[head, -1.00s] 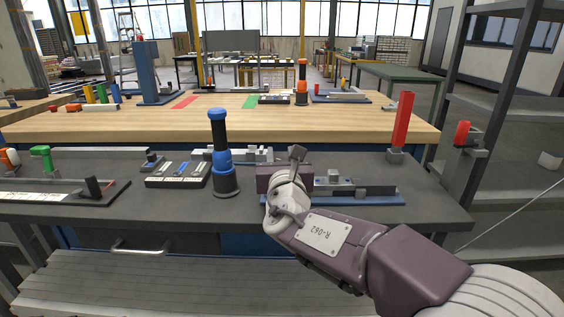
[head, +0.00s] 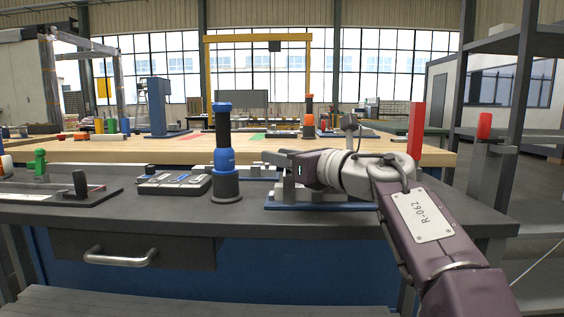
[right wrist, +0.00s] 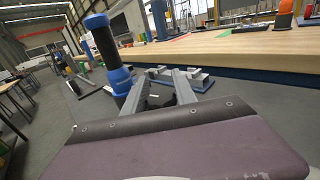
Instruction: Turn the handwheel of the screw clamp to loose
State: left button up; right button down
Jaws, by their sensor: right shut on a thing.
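The screw clamp (head: 325,207) sits on a blue base plate on the dark bench, right of centre in the head view. Its grey blocks show below my right gripper (head: 279,170). That gripper reaches in from the right, with its fingers pointing left, over the clamp's left part. The handwheel is mostly hidden by the fingers and cannot be made out clearly. In the right wrist view my right gripper (right wrist: 162,92) has its two fingers a little apart, with something dark between them. My left gripper is not in view.
A black post with blue bands (head: 224,157) stands upright just left of my right gripper. A low tray of small parts (head: 174,182) lies left. A drawer handle (head: 120,257) juts from the front.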

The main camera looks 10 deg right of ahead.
jog(key=shift+f+n+g+y, duration=0.2)
jog(key=shift+n+g+y, duration=0.15)
jog(key=shift+y, duration=0.25)
jog(key=c, duration=1)
grip_release()
jog(key=shift+r, duration=0.1)
